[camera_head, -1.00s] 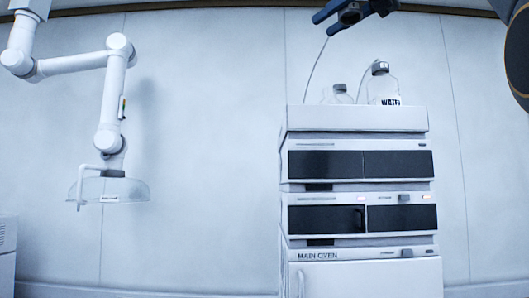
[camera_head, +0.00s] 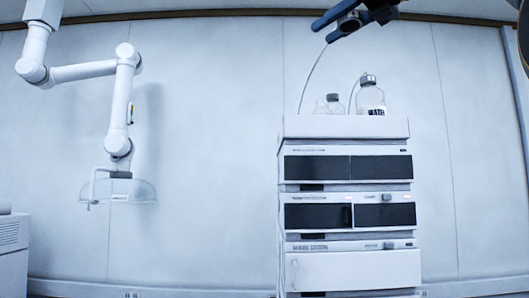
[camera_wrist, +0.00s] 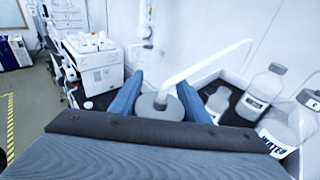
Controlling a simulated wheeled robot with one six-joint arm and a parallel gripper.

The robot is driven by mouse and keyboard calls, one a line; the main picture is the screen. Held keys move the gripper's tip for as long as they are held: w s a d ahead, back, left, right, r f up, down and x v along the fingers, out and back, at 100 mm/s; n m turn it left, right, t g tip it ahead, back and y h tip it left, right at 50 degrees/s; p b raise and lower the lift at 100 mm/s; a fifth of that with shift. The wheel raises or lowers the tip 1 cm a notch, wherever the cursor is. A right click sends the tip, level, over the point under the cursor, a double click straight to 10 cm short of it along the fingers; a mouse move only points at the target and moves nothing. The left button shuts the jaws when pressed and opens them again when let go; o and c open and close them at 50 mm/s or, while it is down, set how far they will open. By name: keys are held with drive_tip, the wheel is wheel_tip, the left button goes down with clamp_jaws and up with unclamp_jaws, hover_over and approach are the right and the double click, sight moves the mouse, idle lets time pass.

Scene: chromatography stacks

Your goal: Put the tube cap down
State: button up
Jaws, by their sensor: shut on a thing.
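My gripper (camera_head: 330,24) is at the top of the head view, above the stack and clear of the bottles. In the wrist view its two blue fingers (camera_wrist: 160,98) are closed on a round grey tube cap (camera_wrist: 160,106). A white tube (camera_wrist: 208,60) runs from the cap up to the right in the wrist view. In the head view the thin tube (camera_head: 307,75) hangs from the gripper down to the stack top. The cap's underside is hidden.
The instrument stack (camera_head: 346,212) carries a white tray (camera_head: 342,128) on top. A capped bottle (camera_head: 371,97) and smaller glassware (camera_head: 334,105) stand in it. The wrist view shows bottles (camera_wrist: 263,90) right of the gripper. A jointed white extraction arm (camera_head: 122,95) hangs at left.

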drive_tip(key=shift+n+g+y, duration=0.9)
drive_tip(key=w+d+f+b, duration=0.1)
drive_tip(key=w+f+b, duration=0.1)
drive_tip(key=f, duration=3.5)
drive_tip(key=w+d+f+b, duration=0.1)
drive_tip(key=f+b, duration=0.4)
drive_tip(key=f, duration=3.3)
drive_tip(key=w+d+f+b, duration=0.1)
drive_tip(key=w+f+b, duration=0.3)
drive_tip(key=f, duration=3.3)
drive_tip(key=shift+f, duration=0.3)
drive_tip(key=shift+w+a+m+b, duration=0.15)
drive_tip(key=shift+a+m+b, duration=0.05)
drive_tip(key=shift+m+b, duration=0.1)
drive_tip(key=shift+w+a+r+m+t+h, duration=0.15)
drive_tip(key=shift+m+t+h, duration=0.25)
drive_tip(key=shift+t, duration=0.2)
drive_tip(key=shift+a+m+t+h, duration=0.15)
drive_tip(key=shift+m+t+h, duration=0.25)
drive_tip(key=shift+t, duration=0.2)
drive_tip(key=shift+d+m+t+h, duration=0.15)
drive_tip(key=shift+m+t+h, duration=0.65)
drive_tip(key=shift+m+h, duration=0.15)
drive_tip(key=shift+s+d+f+m+t+h, duration=0.1)
drive_tip(key=shift+s+d+m+t+h, duration=0.15)
drive_tip(key=shift+h, duration=0.3)
drive_tip(key=shift+d+f+m+t+h, duration=0.15)
drive_tip(key=shift+m+h, duration=0.15)
drive_tip(key=shift+h, duration=0.2)
